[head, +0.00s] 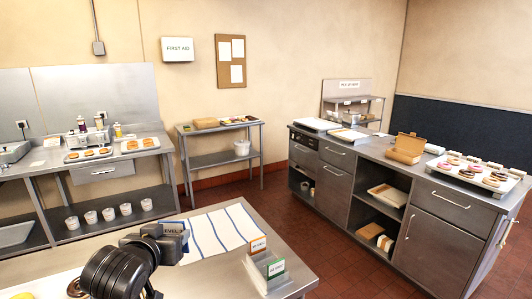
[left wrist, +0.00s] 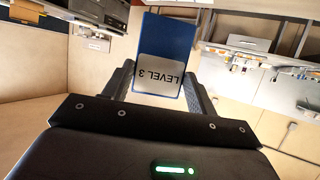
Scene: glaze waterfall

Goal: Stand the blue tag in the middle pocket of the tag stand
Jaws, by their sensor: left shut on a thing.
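The blue tag (left wrist: 168,38) has a pale label reading "LEVEL 3", upside down in the left wrist view. My left gripper (left wrist: 160,84) is shut on its label end. In the head view my left gripper (head: 176,240) holds the tag (head: 175,227) over the near table, left of the tag stand. The tag stand (head: 264,269) is at the table's right side. An orange-edged tag (head: 258,244) stands at its back and a green-edged tag (head: 276,267) at its front. No tag shows between them. My right gripper is not in view.
A white cloth with blue stripes (head: 228,226) lies on the near table (head: 222,277) behind the stand. Doughnuts (head: 75,288) lie at the table's left. A counter (head: 340,158) stands beyond on the right. The tabletop left of the stand is clear.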

